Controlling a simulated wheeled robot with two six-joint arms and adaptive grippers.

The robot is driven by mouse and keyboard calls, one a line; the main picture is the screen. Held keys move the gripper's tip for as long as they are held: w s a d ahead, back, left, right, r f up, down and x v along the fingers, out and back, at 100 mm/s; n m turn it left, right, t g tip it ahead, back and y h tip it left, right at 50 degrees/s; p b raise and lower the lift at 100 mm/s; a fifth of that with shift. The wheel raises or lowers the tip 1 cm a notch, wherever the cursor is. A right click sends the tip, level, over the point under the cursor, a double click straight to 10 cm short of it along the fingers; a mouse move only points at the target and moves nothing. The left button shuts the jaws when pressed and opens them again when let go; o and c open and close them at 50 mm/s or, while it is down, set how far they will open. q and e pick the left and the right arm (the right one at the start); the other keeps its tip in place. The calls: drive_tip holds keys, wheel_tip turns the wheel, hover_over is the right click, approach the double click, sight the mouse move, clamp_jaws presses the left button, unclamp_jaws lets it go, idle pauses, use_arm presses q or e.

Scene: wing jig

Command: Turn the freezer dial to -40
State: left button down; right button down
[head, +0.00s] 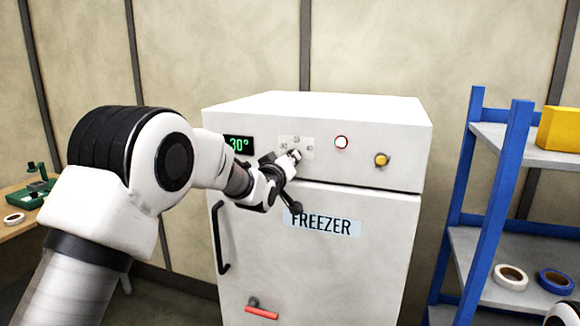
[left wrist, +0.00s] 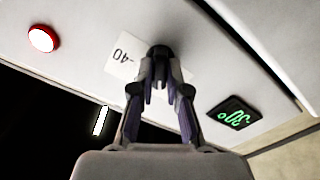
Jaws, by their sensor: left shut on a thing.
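The white freezer (head: 310,265) stands ahead with its door shut. A pale scale plate (head: 304,141) with small marks is on its upper front panel. My left gripper (head: 291,158) is shut on the dark dial at this plate. In the left wrist view the gripper's fingers (left wrist: 160,85) close around the dial (left wrist: 160,51), and the plate shows "-40" upside down beside it. The green display (head: 238,145) reads about 30°, its left part hidden by my arm. The display (left wrist: 233,115) also shows upside down in the left wrist view. My right gripper is out of view.
A red-rimmed light (head: 341,143) and a yellow knob (head: 382,159) sit right of the dial. A black door handle (head: 220,238) and a red lever (head: 262,313) are lower down. A blue shelf (head: 484,200) with tape rolls stands at right.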

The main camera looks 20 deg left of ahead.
use_arm(q)
drive_tip(key=shift+d+f+m+b, duration=0.1)
drive_tip(key=shift+m+b, duration=2.25)
drive_tip(key=shift+m, duration=1.5)
drive_tip(key=shift+d+f+m+b, duration=0.1)
drive_tip(key=shift+m+b, duration=2.25)
drive_tip(key=shift+m, duration=1.5)
drive_tip(key=c, duration=1.2)
unclamp_jaws()
drive_tip(key=shift+a, duration=0.1)
drive_tip(key=shift+o, duration=0.2)
drive_tip(key=shift+r, duration=0.1)
drive_tip(key=shift+s, duration=0.1)
